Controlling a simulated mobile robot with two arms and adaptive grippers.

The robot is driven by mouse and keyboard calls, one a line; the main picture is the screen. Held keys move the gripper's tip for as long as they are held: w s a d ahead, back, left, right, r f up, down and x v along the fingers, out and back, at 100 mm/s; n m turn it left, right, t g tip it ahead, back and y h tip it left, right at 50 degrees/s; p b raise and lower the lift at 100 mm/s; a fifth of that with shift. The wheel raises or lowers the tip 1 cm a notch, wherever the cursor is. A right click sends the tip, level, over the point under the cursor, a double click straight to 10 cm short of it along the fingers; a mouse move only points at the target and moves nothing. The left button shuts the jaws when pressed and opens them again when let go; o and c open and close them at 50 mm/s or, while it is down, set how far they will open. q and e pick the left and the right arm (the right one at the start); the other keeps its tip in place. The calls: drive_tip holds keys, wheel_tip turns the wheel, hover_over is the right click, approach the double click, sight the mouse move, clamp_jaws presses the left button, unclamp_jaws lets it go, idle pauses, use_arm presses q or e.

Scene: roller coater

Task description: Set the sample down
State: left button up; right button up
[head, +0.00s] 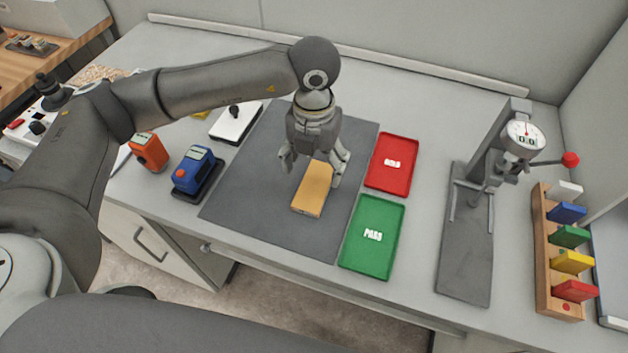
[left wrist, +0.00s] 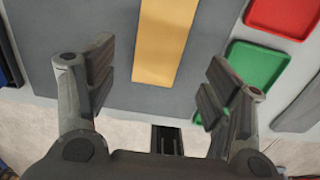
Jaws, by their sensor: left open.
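The sample, a flat tan-orange block (head: 312,190), lies on the dark grey mat (head: 258,212) on the bench. My left gripper (head: 314,168) is open above the block's far end, with its fingers on either side in the head view. In the left wrist view the block (left wrist: 165,40) lies beyond the spread fingers (left wrist: 152,95), with nothing between the pads. I cannot tell the exact height of the gripper over the mat. My right gripper is not in view.
Right of the mat lie a red tray (head: 392,164) and a green tray marked PASS (head: 373,236). A gauge stand (head: 490,190) and a wooden rack of coloured pieces (head: 562,255) stand farther right. Blue (head: 194,172) and orange (head: 149,151) devices stand left.

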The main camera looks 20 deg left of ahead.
sight(314, 188)
use_arm(q)
drive_tip(key=shift+r+b, duration=0.45)
drive_tip(key=shift+r, duration=2.35)
